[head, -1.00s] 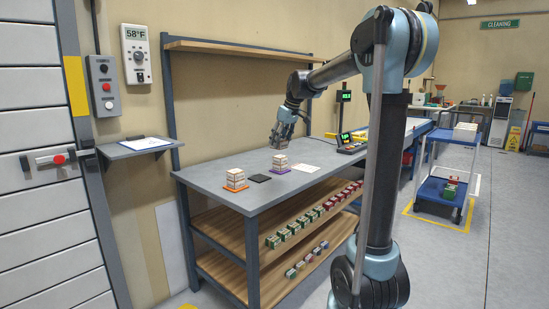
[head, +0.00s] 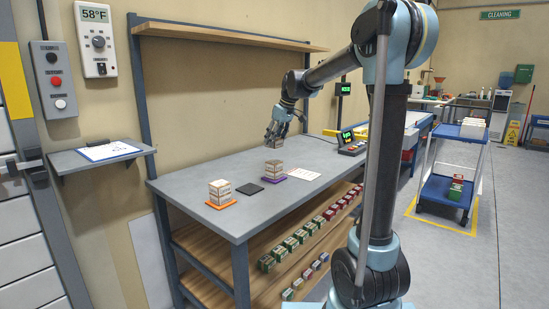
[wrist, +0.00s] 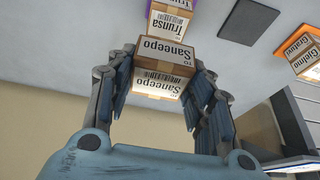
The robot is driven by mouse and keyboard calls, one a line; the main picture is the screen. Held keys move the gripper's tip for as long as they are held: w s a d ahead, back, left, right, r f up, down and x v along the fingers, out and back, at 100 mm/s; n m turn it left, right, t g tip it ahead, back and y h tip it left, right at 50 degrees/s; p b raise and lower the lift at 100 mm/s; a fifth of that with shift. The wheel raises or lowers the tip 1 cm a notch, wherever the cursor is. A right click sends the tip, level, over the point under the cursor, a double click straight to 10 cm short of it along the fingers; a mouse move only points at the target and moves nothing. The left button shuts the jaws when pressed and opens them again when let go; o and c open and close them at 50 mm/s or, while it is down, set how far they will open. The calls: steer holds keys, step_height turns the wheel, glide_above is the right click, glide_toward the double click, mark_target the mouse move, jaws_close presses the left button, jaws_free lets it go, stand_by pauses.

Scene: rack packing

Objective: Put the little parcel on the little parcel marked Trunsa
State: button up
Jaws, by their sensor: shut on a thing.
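My gripper (head: 279,136) is shut on a little cardboard parcel (wrist: 160,67), whose white labels read Saneepo in the wrist view. It holds this parcel above the grey table, near the stack on the purple mat. The held parcel hides part of the stack in the wrist view.
Another parcel stack (head: 219,190) stands on an orange mat at the left of the table (head: 187,182). An empty black mat (head: 249,189) lies between the stacks. A white sheet (head: 303,174) and a scale (head: 350,143) are to the right. Several small boxes line the shelf below.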

steer(key=shift+s+f, duration=0.1)
steer(key=shift+f, duration=3.25)
steer(key=o, duration=1.1)
steer(key=shift+a, duration=0.1)
steer(key=v, duration=1.2)
steer(key=s+d+f+m+h, duration=0.1)
steer(key=s+d+f+m, duration=0.2)
steer(key=s, duration=0.4)
steer(key=s+d+f, duration=0.3)
steer(key=s+d, duration=0.3)
steer(key=s+d+f+m+h, duration=0.1)
steer(key=s+d+f+m, duration=0.1)
steer(key=s+d+f, duration=0.35)
steer(key=s+d+f+m, duration=0.1)
steer(key=s+d+f, duration=0.1)
steer(key=s+f, duration=0.3)
steer(key=s+d+f+m+h, duration=0.1)
steer(key=s+f+m, duration=0.1)
steer(key=s+f, duration=0.3)
steer(key=s+d+f+m, duration=0.2)
steer(key=s+f, duration=0.3)
steer(key=s, duration=0.4)
steer(key=shift+s+d+f+g+h, duration=0.1)
steer(key=shift+d+f+g+h, duration=0.15)
steer(key=shift+d+g+h, duration=0.1)
